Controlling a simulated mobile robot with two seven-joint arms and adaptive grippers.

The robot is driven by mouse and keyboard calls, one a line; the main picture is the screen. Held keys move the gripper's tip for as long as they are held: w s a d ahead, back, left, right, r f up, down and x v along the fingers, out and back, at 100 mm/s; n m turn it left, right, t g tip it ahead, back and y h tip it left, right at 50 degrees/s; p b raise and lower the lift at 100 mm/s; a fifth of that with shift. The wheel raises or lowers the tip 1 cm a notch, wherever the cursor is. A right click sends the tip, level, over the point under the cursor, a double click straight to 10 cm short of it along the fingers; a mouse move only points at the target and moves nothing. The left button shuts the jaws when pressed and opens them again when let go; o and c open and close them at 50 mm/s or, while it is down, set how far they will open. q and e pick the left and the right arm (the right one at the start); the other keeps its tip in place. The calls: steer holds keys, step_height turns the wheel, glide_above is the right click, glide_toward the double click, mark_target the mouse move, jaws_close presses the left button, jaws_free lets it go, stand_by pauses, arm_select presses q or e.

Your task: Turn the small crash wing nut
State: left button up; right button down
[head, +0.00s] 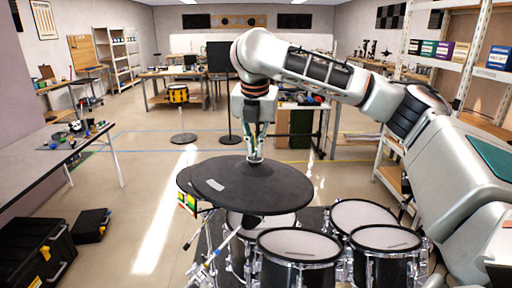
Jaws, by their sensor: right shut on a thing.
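The wing nut itself is hidden between the fingers. My left gripper is out of the picture.
Several drums with pale mesh heads (298,245) stand below and right of the cymbals. A grey table (60,155) is at the left, with black cases (38,250) on the floor. Shelves (470,80) stand at the right. Open floor lies left of the kit.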

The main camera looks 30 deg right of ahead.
steer(key=m+g, duration=0.1)
steer(key=m, duration=0.2)
steer(key=shift+w+r+m+h, duration=0.1)
steer(key=shift+m+h, duration=0.2)
steer(key=shift+h, duration=0.1)
steer(key=m+g, duration=0.1)
steer(key=m, duration=0.2)
steer(key=shift+w+a+m, duration=0.1)
steer(key=shift+m, duration=0.2)
steer(key=m+g, duration=0.1)
steer(key=m, duration=0.2)
steer(key=shift+w+g, duration=0.1)
steer(key=shift+g, duration=0.3)
steer(key=shift+m+g, duration=0.5)
steer(key=shift+m, duration=1.3)
steer(key=c, duration=2.2)
jaws_free()
